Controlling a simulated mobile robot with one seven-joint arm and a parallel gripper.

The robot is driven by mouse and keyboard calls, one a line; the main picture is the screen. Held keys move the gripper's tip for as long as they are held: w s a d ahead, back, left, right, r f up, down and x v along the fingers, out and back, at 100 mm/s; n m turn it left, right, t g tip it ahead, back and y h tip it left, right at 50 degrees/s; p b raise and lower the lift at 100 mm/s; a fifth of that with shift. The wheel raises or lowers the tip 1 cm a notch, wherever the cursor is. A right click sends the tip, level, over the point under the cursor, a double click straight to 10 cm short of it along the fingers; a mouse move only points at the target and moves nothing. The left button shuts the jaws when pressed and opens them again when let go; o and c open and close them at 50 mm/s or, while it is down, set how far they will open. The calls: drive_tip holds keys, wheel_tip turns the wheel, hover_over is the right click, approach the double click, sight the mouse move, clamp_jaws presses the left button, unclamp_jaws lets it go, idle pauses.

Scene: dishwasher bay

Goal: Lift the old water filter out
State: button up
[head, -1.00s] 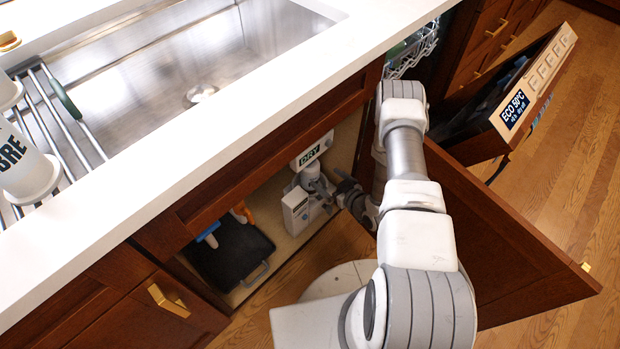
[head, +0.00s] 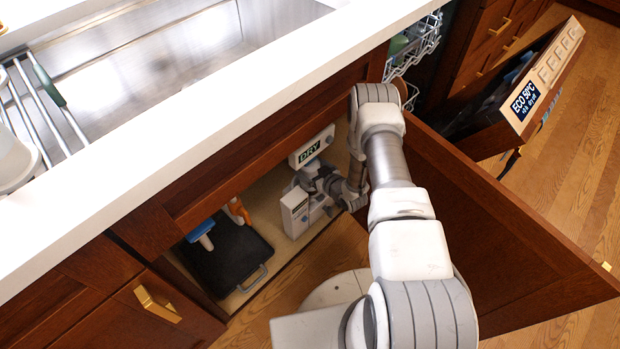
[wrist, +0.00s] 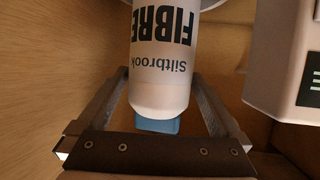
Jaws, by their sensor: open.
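The old water filter (wrist: 160,90) is a white cylinder with dark "Siltbrook FIBRE" lettering and a blue end, in the wrist view. Its upper part runs out of the picture into a pale round fitting. My gripper (wrist: 160,76) is open, with one finger on each side of the filter and the dark palm below its blue end. A gap shows between the palm and that end; finger contact is unclear. In the head view my gripper (head: 334,186) is inside the open cabinet under the sink and largely hides the filter.
A unit with a "DRY" display (head: 309,152) hangs above, and a white box (head: 295,212) stands left of my gripper. A black tray (head: 232,255) lies on the cabinet floor. The open cabinet door (head: 500,240) is to the right. A white cylinder (head: 14,160) stands on the sink rack.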

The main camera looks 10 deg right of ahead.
clamp_jaws()
drive_tip(key=shift+r, duration=0.1)
idle(0.3)
drive_tip(key=shift+r, duration=0.15)
